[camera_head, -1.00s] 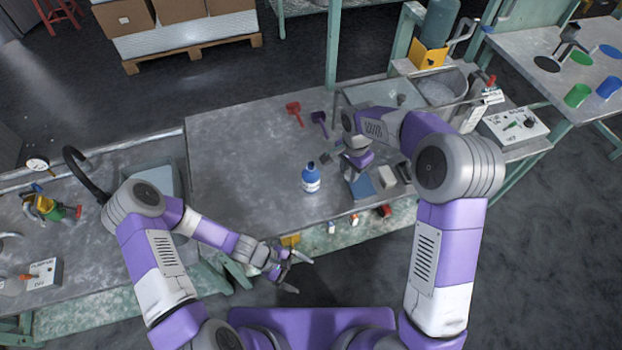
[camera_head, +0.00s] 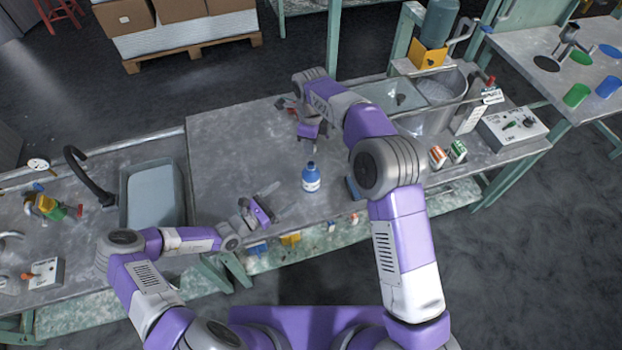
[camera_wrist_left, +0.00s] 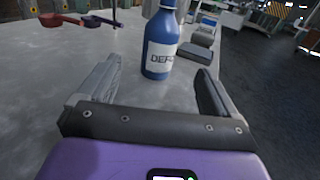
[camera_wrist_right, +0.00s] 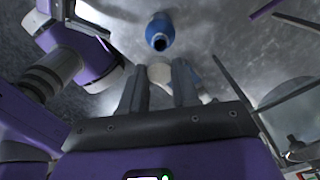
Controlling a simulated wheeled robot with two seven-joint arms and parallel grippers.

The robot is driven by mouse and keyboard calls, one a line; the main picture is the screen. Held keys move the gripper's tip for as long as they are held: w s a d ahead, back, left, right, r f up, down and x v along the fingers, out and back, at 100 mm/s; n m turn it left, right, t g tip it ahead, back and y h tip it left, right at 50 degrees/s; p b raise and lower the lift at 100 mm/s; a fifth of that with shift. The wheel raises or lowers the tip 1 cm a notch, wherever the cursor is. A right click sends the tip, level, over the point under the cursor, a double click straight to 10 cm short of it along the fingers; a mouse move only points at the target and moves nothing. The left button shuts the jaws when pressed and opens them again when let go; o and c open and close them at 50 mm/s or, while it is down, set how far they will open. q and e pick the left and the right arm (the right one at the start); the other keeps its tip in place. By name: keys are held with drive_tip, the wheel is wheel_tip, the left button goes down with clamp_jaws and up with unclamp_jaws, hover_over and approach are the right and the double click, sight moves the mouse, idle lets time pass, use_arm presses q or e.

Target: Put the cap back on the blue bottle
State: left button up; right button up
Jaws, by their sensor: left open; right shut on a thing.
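The blue bottle (camera_head: 311,180) stands upright on the grey table, with a white label. In the right wrist view its dark open mouth (camera_wrist_right: 159,42) faces the camera. My left gripper (camera_head: 268,200) is open and empty, low over the table left of the bottle. In the left wrist view the bottle (camera_wrist_left: 161,45) stands just beyond and between the open fingers, apart from them. My right gripper (camera_head: 307,143) is behind the bottle, above the table. In the right wrist view it is shut on a small pale round thing (camera_wrist_right: 160,72), apparently the cap; its details are unclear.
A grey basin (camera_head: 152,197) lies to the left. A red scoop (camera_wrist_left: 58,19) lies behind, partly covered by my right arm in the head view. The table's left part is clear.

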use_arm(q)
drive_tip(key=x, duration=1.2)
drive_tip(key=shift+s, duration=0.1)
drive_tip(key=shift+c, duration=0.3)
drive_tip(key=c, duration=1.4)
drive_tip(key=shift+c, duration=0.2)
use_arm(e)
hover_over(311, 164)
drive_tip(key=shift+f, duration=2.55)
